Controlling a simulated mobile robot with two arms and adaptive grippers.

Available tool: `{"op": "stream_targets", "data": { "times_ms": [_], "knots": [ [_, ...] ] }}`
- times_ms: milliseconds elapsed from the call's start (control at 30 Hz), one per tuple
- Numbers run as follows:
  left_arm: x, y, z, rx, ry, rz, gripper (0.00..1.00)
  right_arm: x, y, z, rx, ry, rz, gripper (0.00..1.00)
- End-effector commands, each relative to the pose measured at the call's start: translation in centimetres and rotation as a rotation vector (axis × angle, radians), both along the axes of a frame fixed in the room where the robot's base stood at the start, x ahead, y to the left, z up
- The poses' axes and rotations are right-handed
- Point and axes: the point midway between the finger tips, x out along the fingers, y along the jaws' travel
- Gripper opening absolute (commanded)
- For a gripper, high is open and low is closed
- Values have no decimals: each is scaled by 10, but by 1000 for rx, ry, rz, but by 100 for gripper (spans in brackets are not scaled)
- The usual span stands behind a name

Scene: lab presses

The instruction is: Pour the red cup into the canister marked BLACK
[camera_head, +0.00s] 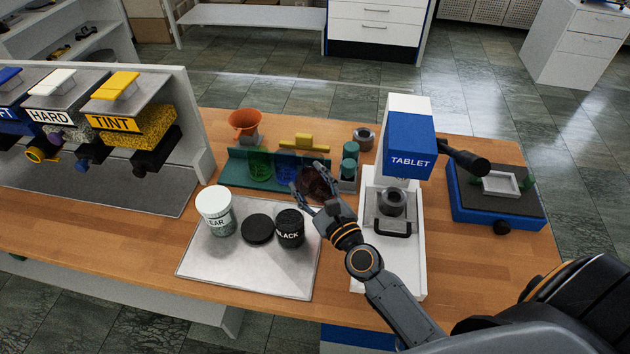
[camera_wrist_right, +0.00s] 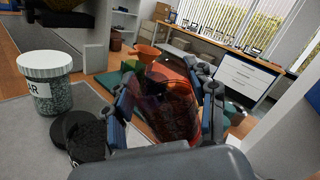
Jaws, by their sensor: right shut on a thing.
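The red cup (camera_head: 316,184) is see-through and sits between the fingers of my right gripper (camera_head: 307,178), at the green rack's right part. In the right wrist view the red cup (camera_wrist_right: 172,95) fills the space between the two fingers (camera_wrist_right: 166,105), with dark contents low in it. I cannot tell if it still touches the rack. The canister marked BLACK (camera_head: 290,229) stands on the grey mat, left of and nearer than the gripper. A round black lid (camera_head: 257,229) lies beside it. The canister shows partly in the wrist view (camera_wrist_right: 88,150). My left gripper is not in view.
A white-lidded canister (camera_head: 217,212) stands at the left of the grey mat (camera_head: 240,279). A green cup (camera_head: 260,165) and a blue cup (camera_head: 287,167) sit in the rack. An orange funnel (camera_head: 244,122) is behind. The TABLET press (camera_head: 408,146) stands close right.

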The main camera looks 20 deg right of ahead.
Motion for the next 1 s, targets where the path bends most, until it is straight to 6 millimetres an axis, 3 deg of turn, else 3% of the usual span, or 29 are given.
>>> {"op": "stream_targets", "data": {
  "times_ms": [600, 1000],
  "knots": [
    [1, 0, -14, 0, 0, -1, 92, -6, 30, -6, -604, -118, 1, 25],
    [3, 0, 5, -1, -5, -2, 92, -9, 47, 1, -1097, -213, 1, 25]
  ]
}}
